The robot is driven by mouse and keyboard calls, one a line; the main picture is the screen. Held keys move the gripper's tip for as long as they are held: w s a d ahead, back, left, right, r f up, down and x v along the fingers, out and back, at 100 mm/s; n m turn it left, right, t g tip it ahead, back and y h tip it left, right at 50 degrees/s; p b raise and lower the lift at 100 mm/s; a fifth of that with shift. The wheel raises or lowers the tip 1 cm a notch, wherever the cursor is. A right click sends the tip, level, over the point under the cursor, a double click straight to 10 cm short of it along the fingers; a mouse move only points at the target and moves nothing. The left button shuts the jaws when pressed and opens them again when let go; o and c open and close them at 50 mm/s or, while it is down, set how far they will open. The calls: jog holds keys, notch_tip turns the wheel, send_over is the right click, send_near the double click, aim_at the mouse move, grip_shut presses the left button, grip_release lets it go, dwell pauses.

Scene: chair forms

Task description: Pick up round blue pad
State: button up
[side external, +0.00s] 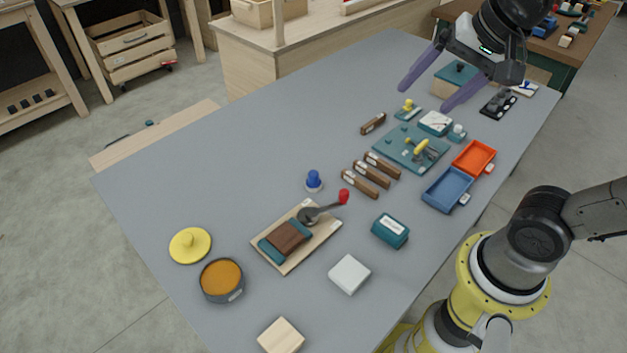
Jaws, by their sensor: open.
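My gripper (425,98) is at the upper right, above the far part of the table. Its two purple fingers are spread apart with nothing between them. It is well away from the blue piece, up and to the right in the picture.
Brown bars (366,186), a teal board (395,147), a blue tray (437,203) and an orange tray (460,168) lie rightward.

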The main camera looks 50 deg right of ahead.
jog(key=w+a+f+m+g, duration=0.1)
jog(key=w+m+g, duration=0.1)
jog(key=w+m, duration=0.7)
jog(key=g, duration=0.4)
send_over(313, 172)
jog(key=shift+m, duration=0.4)
jog(key=f, duration=2.3)
jog(key=shift+d+f, duration=0.25)
jog(key=shift+s+a+f, duration=0.1)
jog(key=shift+a+f, duration=0.05)
jog(key=shift+f, duration=1.45)
jog(key=shift+a+f, duration=0.1)
jog(key=shift+f, duration=1.45)
grip_shut()
jog(key=shift+r, duration=0.15)
